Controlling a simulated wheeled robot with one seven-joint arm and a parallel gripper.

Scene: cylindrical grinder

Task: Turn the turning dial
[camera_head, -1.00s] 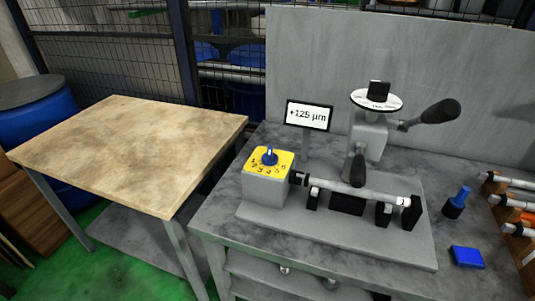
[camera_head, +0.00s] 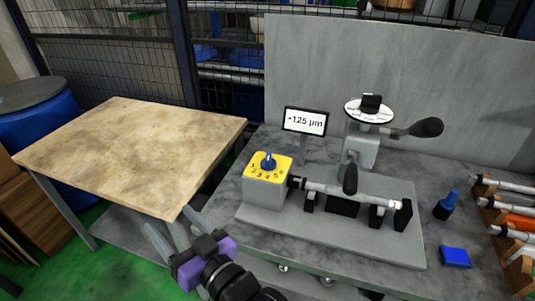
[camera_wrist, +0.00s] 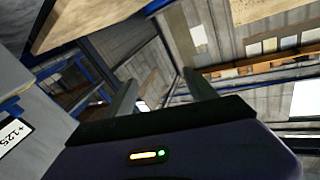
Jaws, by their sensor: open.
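A blue dial (camera_head: 269,160) stands on a yellow plate with numbers (camera_head: 262,171), on top of a grey box (camera_head: 265,193) at the left end of the grinder. A white disc with a black knob (camera_head: 369,109) sits on the grinder's upright post, with a black-handled lever to its right. My gripper (camera_head: 174,244) is low in the head view, left of and in front of the grey box, apart from it. In the wrist view its two fingers (camera_wrist: 165,92) are spread with nothing between them.
A small display reading +125 µm (camera_head: 305,121) stands behind the dial box. A shaft (camera_head: 350,194) lies across supports. A blue block (camera_head: 455,257), a blue-topped bottle (camera_head: 446,205) and a rack of shafts (camera_head: 505,205) are at right. A bare wooden table (camera_head: 120,150) is at left.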

